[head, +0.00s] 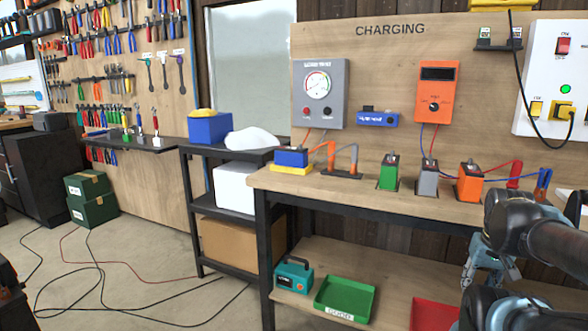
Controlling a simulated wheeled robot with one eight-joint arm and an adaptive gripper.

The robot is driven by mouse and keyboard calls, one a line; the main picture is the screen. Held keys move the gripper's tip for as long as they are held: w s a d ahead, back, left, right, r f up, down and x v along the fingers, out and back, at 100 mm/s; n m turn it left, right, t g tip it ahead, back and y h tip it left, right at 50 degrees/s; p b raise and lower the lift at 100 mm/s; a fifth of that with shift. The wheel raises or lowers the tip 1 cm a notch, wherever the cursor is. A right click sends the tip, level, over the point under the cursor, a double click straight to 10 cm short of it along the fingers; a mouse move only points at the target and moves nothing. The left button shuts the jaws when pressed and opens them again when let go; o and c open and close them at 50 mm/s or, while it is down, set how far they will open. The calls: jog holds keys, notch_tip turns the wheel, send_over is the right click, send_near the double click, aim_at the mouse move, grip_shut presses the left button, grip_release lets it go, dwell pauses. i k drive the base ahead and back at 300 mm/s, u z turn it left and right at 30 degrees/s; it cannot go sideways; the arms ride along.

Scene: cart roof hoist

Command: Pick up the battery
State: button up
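Several battery-like blocks stand on the wooden charging bench (352,186); I cannot tell which one the task means. A blue block with a dark top (291,157) sits on a yellow base at the left end. A green block (389,173), a grey block (428,179) and an orange block (470,183) stand upright in a row farther right, all with dark tops. My gripper (490,274) is at the lower right, in front of the bench edge and below its top, apart from the blocks. Its fingers are small and partly hidden by my arm, so its opening is unclear.
Orange and grey clamps (342,160) stand between the blue and green blocks. Red and blue cables run behind the orange block. A lower shelf holds a teal charger-like box (293,275), a green tray (345,297) and a red tray (434,315). Black cables lie on the floor.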

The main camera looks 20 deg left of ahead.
aim_at(295, 157)
jog(key=u, duration=2.8)
jog(key=k, duration=1.35)
jog(key=z, duration=1.05)
jog(key=i, duration=1)
